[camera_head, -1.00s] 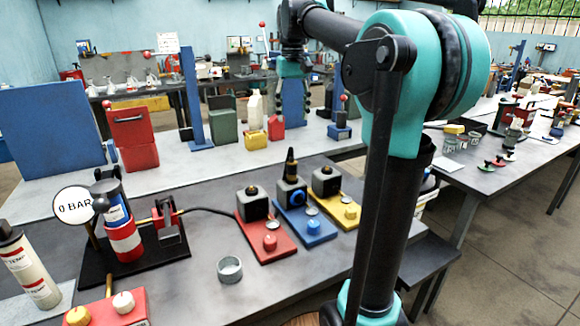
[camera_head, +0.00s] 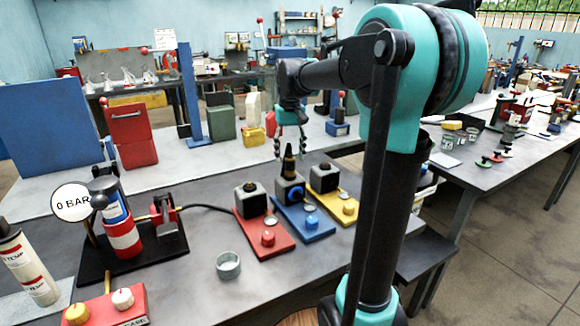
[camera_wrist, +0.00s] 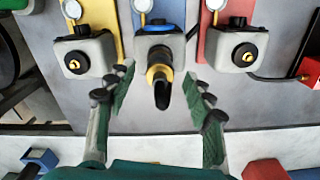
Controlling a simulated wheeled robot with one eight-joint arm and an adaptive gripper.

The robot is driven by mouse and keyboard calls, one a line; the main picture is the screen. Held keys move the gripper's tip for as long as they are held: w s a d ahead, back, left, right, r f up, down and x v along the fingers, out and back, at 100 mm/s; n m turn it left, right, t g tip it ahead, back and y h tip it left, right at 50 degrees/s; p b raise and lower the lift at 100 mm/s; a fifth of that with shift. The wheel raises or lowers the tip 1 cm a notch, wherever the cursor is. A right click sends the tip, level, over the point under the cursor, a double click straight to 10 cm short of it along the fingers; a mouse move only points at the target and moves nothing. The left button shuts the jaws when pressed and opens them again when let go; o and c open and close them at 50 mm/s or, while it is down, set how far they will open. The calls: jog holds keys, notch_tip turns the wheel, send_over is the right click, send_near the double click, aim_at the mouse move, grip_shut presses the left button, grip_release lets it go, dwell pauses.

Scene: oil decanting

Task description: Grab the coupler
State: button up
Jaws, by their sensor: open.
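The coupler (camera_head: 289,163) is a dark, upright, tapered piece on the grey block of the blue station (camera_head: 305,223). In the wrist view the coupler (camera_wrist: 160,82) is black with a yellow collar. My gripper (camera_head: 290,152) is open above the blue station. In the wrist view its green, black-padded fingers (camera_wrist: 160,88) stand on either side of the coupler, with gaps on both sides. I see no contact. The coupler's lower end is partly hidden by the block.
A red station (camera_head: 266,238) and a yellow station (camera_head: 340,207) flank the blue one closely. A black hose (camera_head: 212,208) runs from the press to the red station. A grey cup (camera_head: 228,265) stands in front. A pressure gauge (camera_head: 72,203) is at left.

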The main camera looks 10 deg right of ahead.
jog(key=shift+f, duration=1.05)
grip_shut()
